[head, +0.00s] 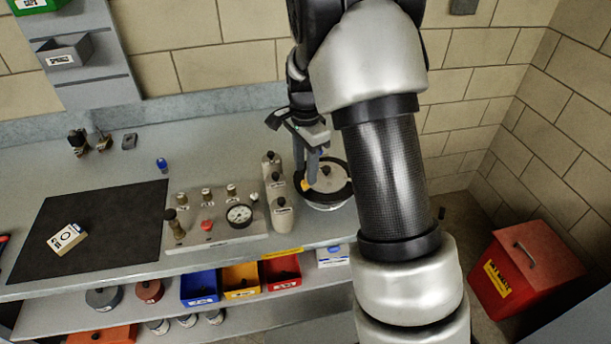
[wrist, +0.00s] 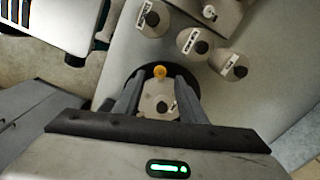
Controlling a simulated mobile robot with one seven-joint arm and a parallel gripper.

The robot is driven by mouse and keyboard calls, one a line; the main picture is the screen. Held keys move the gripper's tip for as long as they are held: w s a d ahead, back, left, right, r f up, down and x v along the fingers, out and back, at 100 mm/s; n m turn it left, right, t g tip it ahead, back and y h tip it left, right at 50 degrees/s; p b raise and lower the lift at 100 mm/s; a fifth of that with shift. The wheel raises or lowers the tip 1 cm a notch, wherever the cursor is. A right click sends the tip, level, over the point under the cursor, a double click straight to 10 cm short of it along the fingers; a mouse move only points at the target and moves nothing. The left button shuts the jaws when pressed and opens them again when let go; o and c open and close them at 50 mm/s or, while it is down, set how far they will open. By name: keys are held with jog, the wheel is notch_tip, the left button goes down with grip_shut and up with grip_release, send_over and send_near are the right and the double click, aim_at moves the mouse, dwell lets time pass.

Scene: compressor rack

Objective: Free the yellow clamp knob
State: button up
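The yellow clamp knob (wrist: 160,72) sits at the rim of a round vessel with a black clamp ring (head: 342,193) and a pale lid (head: 330,179). In the head view, a bit of the yellow knob (head: 307,185) shows beside my fingers. My gripper (wrist: 160,78) points down over the vessel, with its fingers apart on either side of the knob. In the wrist view, gaps show between the knob and both fingers. My gripper (head: 311,178) hides part of the lid and ring in the head view. A small dark knob shows on the lid.
Several pale canisters (head: 284,215) stand close left of the vessel. A gauge panel (head: 220,215) with a red knob is further left, then a black mat (head: 90,235) with a labelled block. Coloured bins (head: 241,280) sit on the shelf below. A red box (head: 525,265) stands on the right.

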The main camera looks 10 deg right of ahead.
jog(key=shift+f, duration=1.55)
grip_shut()
